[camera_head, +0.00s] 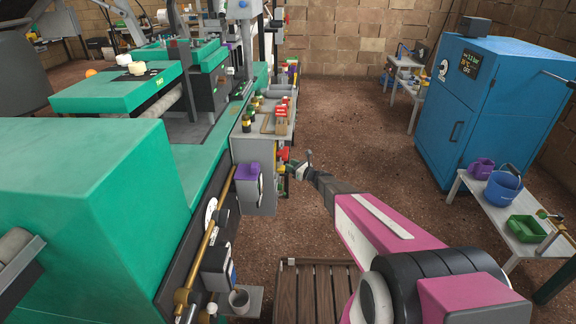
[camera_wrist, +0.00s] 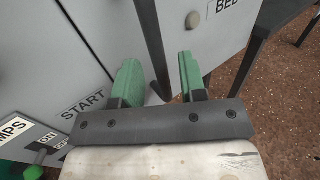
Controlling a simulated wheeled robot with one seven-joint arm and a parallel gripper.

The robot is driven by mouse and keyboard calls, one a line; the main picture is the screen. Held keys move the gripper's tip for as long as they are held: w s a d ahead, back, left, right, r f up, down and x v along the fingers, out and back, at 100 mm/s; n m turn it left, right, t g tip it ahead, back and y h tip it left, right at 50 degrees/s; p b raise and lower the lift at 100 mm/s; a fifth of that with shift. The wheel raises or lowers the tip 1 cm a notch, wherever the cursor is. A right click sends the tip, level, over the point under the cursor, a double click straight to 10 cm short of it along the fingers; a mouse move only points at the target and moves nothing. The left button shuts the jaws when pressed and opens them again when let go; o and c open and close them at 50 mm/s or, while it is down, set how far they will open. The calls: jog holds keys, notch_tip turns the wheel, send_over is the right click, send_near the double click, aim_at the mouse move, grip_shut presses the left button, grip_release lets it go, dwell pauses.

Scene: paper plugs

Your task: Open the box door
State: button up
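A grey box (camera_wrist: 70,45) with flat panels fills most of the wrist view. Its panels carry the printed words "START" and "BED", and a round knob (camera_wrist: 193,20) sits on the right panel. A dark upright bar (camera_wrist: 150,45) runs down between the panels, its lower end between my fingers. My gripper (camera_wrist: 160,78) has two green fingers held apart, one on each side of that bar. I cannot tell whether they touch it. In the head view my gripper (camera_head: 296,168) is beside the grey cabinet (camera_head: 262,201) at the machine's end; the door edge is unclear there.
The green machine (camera_head: 90,190) fills the left. A blue cabinet (camera_head: 490,100) with a handle stands at right, behind a white table (camera_head: 500,215) with a bucket and tray. A wooden slatted pallet (camera_head: 315,285) lies low in front. Brown floor between is free.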

jog(key=shift+x, duration=1.15)
jog(key=shift+s, duration=0.1)
grip_shut()
jog(key=shift+d, duration=0.1)
